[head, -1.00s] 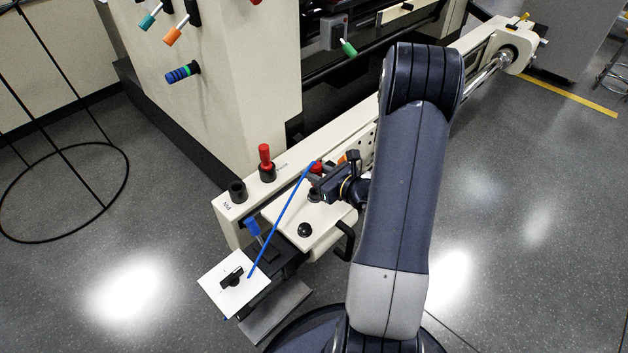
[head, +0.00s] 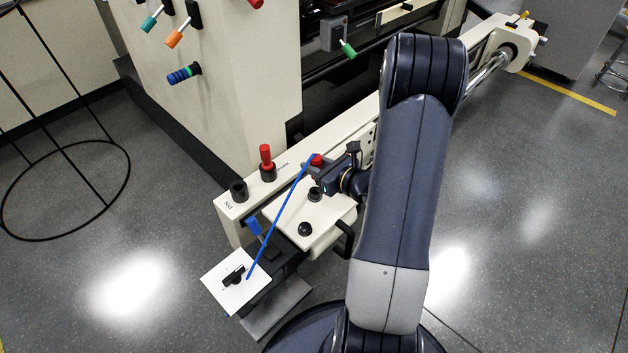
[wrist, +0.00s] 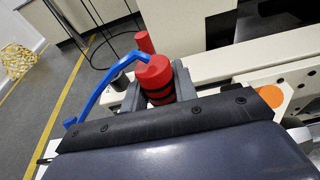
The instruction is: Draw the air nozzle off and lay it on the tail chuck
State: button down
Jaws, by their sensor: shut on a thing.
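My gripper (wrist: 157,88) is shut on a red-capped cylinder with black bands, which I take to be the air nozzle (wrist: 153,72). A blue tube (wrist: 112,75) runs from its top. In the head view the red top (head: 317,160) shows just left of my gripper (head: 323,182), and the blue tube (head: 282,215) slopes down left to the white plate. A black socket (head: 314,194) stands on the cream carriage (head: 325,212) just below; I cannot tell whether the nozzle's lower end touches anything. I cannot single out the tail chuck with certainty.
A red-knobbed piece (head: 265,160) stands in a black holder on the cream rail (head: 222,205); an empty black holder (head: 238,191) is beside it. A blue handle (head: 254,227) sticks up near the white plate (head: 215,285). The machine column (head: 235,95) rises behind.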

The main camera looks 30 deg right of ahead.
aim_at(315, 157)
jog(key=shift+r+p, duration=1.45)
jog(key=shift+r, duration=0.65)
